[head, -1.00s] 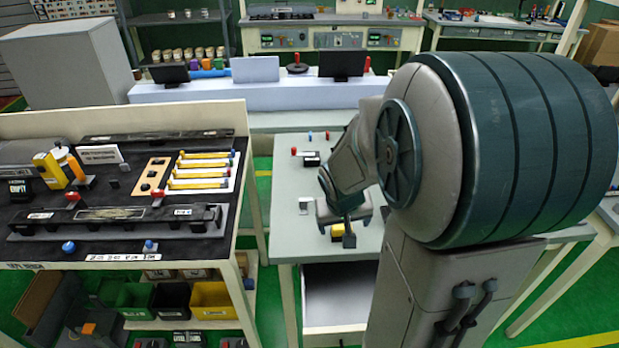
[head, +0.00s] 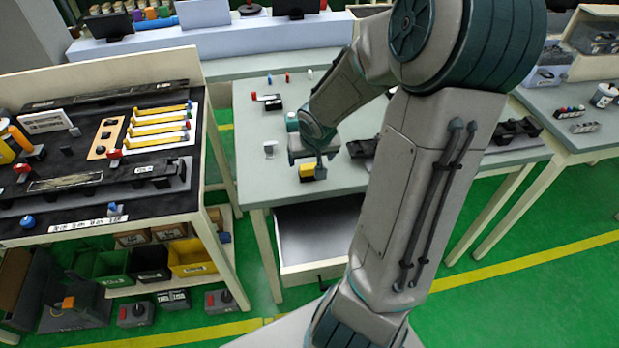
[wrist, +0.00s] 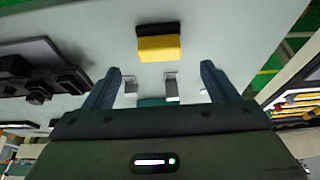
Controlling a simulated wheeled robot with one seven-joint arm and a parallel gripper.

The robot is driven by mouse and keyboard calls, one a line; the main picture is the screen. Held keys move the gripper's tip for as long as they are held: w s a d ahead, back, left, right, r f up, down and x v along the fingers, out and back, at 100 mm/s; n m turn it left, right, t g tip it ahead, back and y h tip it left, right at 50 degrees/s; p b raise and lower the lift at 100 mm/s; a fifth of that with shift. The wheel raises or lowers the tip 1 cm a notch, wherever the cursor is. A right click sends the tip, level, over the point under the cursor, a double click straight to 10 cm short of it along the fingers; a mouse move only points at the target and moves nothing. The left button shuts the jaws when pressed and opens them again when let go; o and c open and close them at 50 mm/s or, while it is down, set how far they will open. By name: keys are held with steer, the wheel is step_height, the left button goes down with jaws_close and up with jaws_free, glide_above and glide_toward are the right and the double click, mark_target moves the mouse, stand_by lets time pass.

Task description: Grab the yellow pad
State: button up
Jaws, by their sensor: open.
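The yellow pad (wrist: 159,46) lies on the grey-green table in the wrist view, a yellow block with a black band along one side. In the head view the pad (head: 308,172) is near the table's front edge, just below my gripper. My gripper (wrist: 160,78) is open, with its two fingers spread apart. The pad lies beyond the fingertips, roughly centred between them, and nothing is between the fingers at the tips. In the head view my gripper (head: 310,155) hangs over the table and partly covers the area around the pad.
A small white-grey item (head: 270,149) stands left of the pad. Dark fixtures (head: 510,132) lie to the right on the table (head: 258,185). An open drawer (head: 315,235) is below the front edge. A workbench with yellow strips (head: 160,125) stands at the left.

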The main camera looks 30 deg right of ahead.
mark_target(310, 167)
steer(key=shift+b+x, duration=1.55)
steer(key=shift+x, duration=1.65)
steer(key=shift+s, duration=0.2)
steer(key=c, duration=1.1)
